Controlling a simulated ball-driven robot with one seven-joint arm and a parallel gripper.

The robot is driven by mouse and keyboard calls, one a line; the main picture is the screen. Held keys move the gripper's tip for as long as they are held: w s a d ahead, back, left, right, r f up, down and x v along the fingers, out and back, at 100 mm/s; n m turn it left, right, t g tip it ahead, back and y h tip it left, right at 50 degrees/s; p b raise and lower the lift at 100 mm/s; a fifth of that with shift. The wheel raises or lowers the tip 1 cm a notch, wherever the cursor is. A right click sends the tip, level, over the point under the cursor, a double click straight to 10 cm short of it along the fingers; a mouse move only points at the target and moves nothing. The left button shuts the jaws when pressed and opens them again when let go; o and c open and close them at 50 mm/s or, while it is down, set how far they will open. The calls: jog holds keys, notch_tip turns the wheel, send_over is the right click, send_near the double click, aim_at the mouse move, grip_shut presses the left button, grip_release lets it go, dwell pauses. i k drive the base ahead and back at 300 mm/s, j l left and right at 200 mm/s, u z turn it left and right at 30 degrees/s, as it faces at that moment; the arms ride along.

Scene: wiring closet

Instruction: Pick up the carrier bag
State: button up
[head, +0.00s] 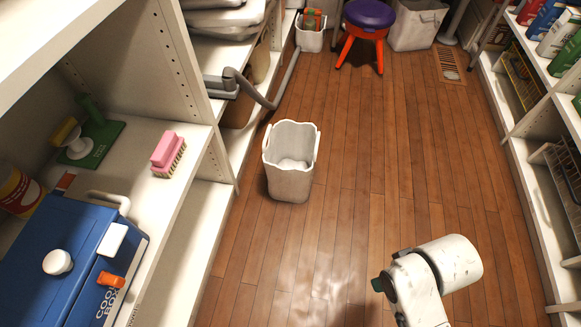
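A white, open-topped carrier bag (290,181) stands upright on the wooden floor in the middle of the head view. Its rim is wavy, with raised loops at the left and right sides, and its inside looks empty. Part of my white, scuffed arm shows at the lower right, apart from the bag. My gripper is not visible, so its state does not show.
White shelves line both sides. At left are a blue cool box (65,262) and a pink brush (167,152). A grey hose (262,100) hangs into the aisle. A purple stool (369,16) and a pale bin (415,27) stand behind. Floor around the bag is clear.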

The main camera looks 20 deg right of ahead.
aim_at(289, 155)
jog(key=i+l+u, duration=0.2)
jog(key=i+l, duration=0.35)
jog(key=i, duration=0.2)
